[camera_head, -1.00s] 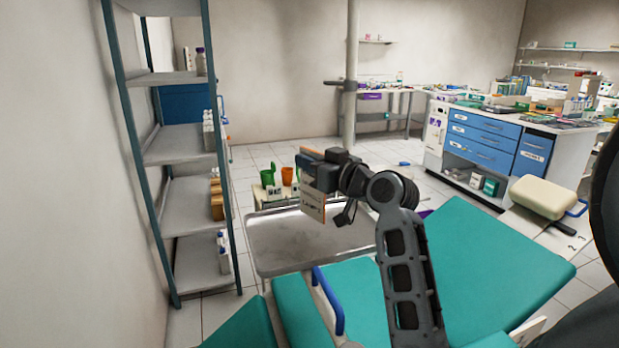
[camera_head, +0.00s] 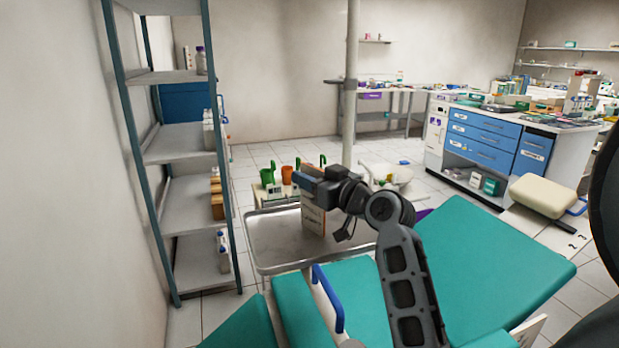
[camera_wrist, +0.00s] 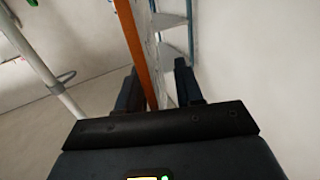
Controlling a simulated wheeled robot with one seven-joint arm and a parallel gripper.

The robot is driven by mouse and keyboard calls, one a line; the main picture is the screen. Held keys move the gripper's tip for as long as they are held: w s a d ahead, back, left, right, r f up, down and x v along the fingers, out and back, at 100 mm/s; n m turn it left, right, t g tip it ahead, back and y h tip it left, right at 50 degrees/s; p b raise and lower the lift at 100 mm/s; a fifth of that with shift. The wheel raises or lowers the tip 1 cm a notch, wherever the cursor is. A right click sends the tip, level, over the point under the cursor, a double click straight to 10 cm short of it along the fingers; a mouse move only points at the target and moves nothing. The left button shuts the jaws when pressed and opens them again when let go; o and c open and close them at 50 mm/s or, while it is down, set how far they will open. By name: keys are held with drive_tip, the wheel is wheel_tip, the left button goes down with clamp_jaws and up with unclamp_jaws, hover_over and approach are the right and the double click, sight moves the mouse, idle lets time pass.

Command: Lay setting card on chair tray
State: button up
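The setting card (camera_head: 313,219), pale with an orange edge and print, stands upright in my gripper (camera_head: 308,184). In the head view it hangs below the fingers, over the metal chair tray (camera_head: 272,243). Whether its lower edge touches the tray cannot be told. In the wrist view the card (camera_wrist: 138,50) runs edge-on between the two dark fingers of my gripper (camera_wrist: 158,88). The tray's top is otherwise bare.
The teal dental chair (camera_head: 480,255) with a blue armrest (camera_head: 328,300) lies in front of the tray. A small stand behind the tray carries green and orange cups (camera_head: 287,175). A shelf rack (camera_head: 185,205) stands at the left, and a pole (camera_head: 350,100) rises behind.

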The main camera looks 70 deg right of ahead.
drive_tip(key=b+v, duration=0.1)
drive_tip(key=v, duration=1.1)
drive_tip(key=shift+b, duration=0.4)
drive_tip(key=shift+r, duration=0.15)
